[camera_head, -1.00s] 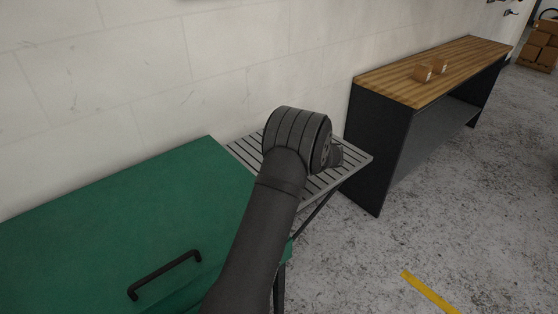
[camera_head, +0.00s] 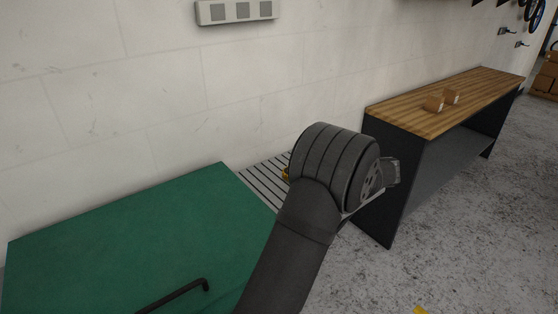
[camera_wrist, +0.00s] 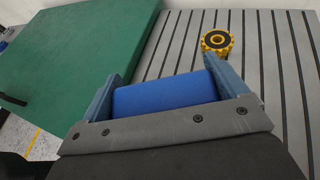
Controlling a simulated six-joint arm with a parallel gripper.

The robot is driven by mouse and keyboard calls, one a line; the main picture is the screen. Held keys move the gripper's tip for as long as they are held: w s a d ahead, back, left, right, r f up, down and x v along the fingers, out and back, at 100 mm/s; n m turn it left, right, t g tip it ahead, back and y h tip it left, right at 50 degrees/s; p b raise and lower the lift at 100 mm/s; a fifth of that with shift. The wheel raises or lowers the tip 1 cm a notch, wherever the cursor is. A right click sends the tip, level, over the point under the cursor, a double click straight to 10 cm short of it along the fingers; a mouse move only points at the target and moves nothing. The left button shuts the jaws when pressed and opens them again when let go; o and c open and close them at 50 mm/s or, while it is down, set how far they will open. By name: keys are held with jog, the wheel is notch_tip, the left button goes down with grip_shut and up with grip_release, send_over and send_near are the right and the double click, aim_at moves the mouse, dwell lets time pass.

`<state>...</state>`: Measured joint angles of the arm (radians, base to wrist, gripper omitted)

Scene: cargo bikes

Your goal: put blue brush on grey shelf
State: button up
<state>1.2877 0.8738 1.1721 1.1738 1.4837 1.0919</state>
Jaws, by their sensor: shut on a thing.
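The blue brush (camera_wrist: 165,93) is between the two fingers of my gripper (camera_wrist: 160,88) in the wrist view. My gripper is shut on it, and only a plain blue block-like part of it shows. The grey slatted shelf (camera_wrist: 275,50) lies beyond and below the held brush; I cannot tell how large the gap is. In the head view the grey shelf (camera_head: 262,184) is partly hidden behind my arm, and the brush is hidden there.
A yellow and black ring-shaped thing (camera_wrist: 217,41) lies on the shelf just beyond my right fingertip. A green surface (camera_wrist: 85,45) with a dark handle (camera_head: 178,295) adjoins the shelf. A wooden-topped bench (camera_head: 450,100) with small boxes stands to the right.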

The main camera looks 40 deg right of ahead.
jog(key=shift+s+r, duration=0.15)
jog(key=shift+s, duration=0.1)
jog(key=w+a+r, duration=0.1)
jog(key=w+a, duration=2.2)
jog(key=a, duration=0.2)
jog(key=shift+m+h, duration=0.4)
jog(key=a+f, duration=0.1)
jog(key=a, duration=0.6)
jog(key=w+a+f, duration=0.1)
jog(key=a, duration=0.6)
jog(key=w+a+f, duration=0.1)
jog(key=a, duration=0.5)
jog(key=shift+w+a+f, duration=0.1)
jog(key=shift+a+f, duration=0.2)
jog(key=shift+a, duration=0.1)
jog(key=s+a+f, duration=0.1)
jog(key=a, duration=0.1)
jog(key=s+a+f, duration=0.1)
jog(key=a, duration=0.2)
jog(key=s+a+f, duration=0.1)
jog(key=a, duration=0.2)
jog(key=shift+s+a+f, duration=0.1)
jog(key=shift+s+a, duration=0.15)
jog(key=shift+s, duration=0.05)
jog(key=shift+s+a, duration=0.15)
jog(key=shift+a, duration=0.1)
